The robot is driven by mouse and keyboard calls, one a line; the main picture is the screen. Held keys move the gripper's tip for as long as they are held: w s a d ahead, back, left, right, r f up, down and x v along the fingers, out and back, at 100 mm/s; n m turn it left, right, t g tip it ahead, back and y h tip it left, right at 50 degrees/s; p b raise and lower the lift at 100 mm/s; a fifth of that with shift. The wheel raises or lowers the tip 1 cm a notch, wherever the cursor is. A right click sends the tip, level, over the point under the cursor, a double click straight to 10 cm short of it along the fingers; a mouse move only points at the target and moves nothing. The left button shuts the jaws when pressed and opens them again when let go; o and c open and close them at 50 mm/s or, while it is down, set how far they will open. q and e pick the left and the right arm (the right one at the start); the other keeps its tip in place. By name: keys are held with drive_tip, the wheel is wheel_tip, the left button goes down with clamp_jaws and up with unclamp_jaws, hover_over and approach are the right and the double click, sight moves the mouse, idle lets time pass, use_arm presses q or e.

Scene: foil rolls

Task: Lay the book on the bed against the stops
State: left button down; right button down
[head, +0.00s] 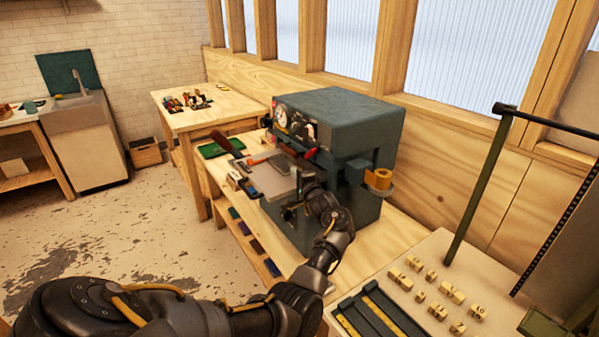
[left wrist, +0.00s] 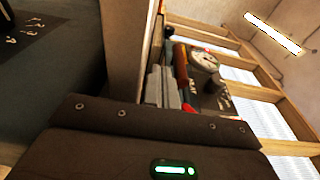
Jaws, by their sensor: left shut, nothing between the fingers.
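The press bed (head: 262,180) is a pale flat plate at the front of a grey-blue press (head: 345,105). A small dark grey flat piece (head: 294,168) lies on or over it; I cannot tell whether it is the book or part of the press. A green flat item (head: 221,146) lies on the bench behind and left of the bed. My left gripper (head: 292,208) is shut and empty at the bed's near right edge, its tips partly hidden by dark parts. I cannot make out the stops.
Small wooden blocks (head: 437,290) and a dark tray (head: 362,318) occupy the right table.

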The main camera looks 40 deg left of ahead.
use_arm(q)
drive_tip(key=shift+a, duration=0.15)
drive_tip(key=d, duration=0.2)
drive_tip(key=w+d+p, duration=0.1)
drive_tip(key=d, duration=0.1)
drive_tip(key=shift+d, duration=0.2)
drive_tip(key=b+v, duration=0.2)
drive_tip(key=v, duration=0.7)
drive_tip(key=shift+d, duration=0.25)
